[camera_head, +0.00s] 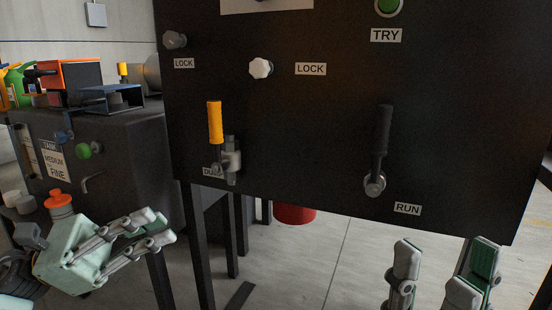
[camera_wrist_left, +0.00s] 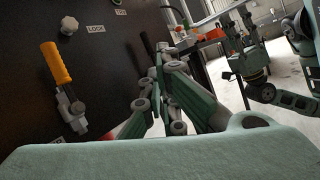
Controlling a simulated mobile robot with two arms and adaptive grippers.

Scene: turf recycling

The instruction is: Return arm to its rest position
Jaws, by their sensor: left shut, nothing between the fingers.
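My left gripper (camera_head: 160,228) is at the lower left of the head view, below and left of the panel. Its fingers are shut with nothing between them; they also show in the left wrist view (camera_wrist_left: 156,80). My right gripper (camera_head: 440,270) is at the bottom right of the head view, with its two fingers apart and nothing seen between them. The dark panel (camera_head: 290,130) carries a yellow-handled lever (camera_head: 215,122), upright, and a black-handled lever (camera_head: 383,130), also upright. Neither gripper appears to touch a lever.
A white knob (camera_head: 261,68) and a grey knob (camera_head: 175,40) stick out of the panel near LOCK labels. A dark cabinet (camera_head: 130,150) with a green knob (camera_head: 83,151) stands at the left. A red round object (camera_head: 294,214) is on the floor beneath the panel. Dark legs stand under the panel.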

